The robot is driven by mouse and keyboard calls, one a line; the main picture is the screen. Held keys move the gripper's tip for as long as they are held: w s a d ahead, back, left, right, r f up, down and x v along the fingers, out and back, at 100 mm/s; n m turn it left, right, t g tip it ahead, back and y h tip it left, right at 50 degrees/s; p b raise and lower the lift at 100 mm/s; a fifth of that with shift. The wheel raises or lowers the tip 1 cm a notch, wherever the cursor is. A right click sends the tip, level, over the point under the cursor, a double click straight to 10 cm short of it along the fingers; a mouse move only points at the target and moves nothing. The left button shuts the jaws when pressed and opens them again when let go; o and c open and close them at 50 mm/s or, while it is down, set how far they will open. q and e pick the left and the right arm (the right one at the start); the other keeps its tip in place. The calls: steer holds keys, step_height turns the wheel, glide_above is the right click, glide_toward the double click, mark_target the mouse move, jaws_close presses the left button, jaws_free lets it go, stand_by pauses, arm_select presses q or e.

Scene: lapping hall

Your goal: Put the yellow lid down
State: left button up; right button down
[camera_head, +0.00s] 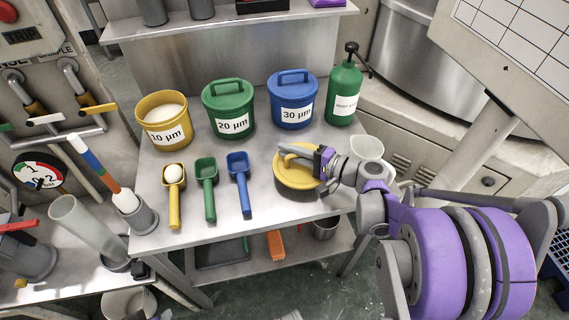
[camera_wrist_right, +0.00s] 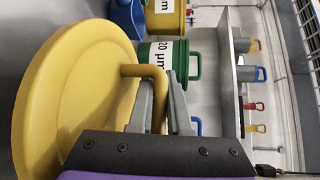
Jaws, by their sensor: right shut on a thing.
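The yellow lid (camera_head: 296,178) is at the right front part of the steel table, at or just above its top; I cannot tell whether it touches. In the right wrist view the lid (camera_wrist_right: 62,92) is a wide yellow disc with a bent bar handle. My right gripper (camera_head: 321,158) is shut on that handle, and its fingers (camera_wrist_right: 160,88) straddle the bar in the wrist view. The yellow 10 µm tub (camera_head: 164,134) stands open at the back left with white powder inside. My left gripper is not in view.
The green 20 µm tub (camera_head: 230,122) and blue 30 µm tub (camera_head: 293,116) are lidded. A green bottle (camera_head: 343,100) stands at the back right. Yellow (camera_head: 174,205), green (camera_head: 209,200) and blue (camera_head: 243,195) scoops lie in front.

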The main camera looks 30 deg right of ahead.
mark_target(281, 158)
steer(key=shift+f+b, duration=0.5)
steer(key=shift+f, duration=1.45)
steer(key=shift+f, duration=0.15)
steer(key=c, duration=0.9)
jaws_free()
steer(key=shift+o, duration=0.2)
steer(key=shift+s+d+r, duration=0.2)
steer(key=v, duration=1.1)
steer(key=shift+s+p, duration=0.2)
steer(key=shift+p, duration=0.1)
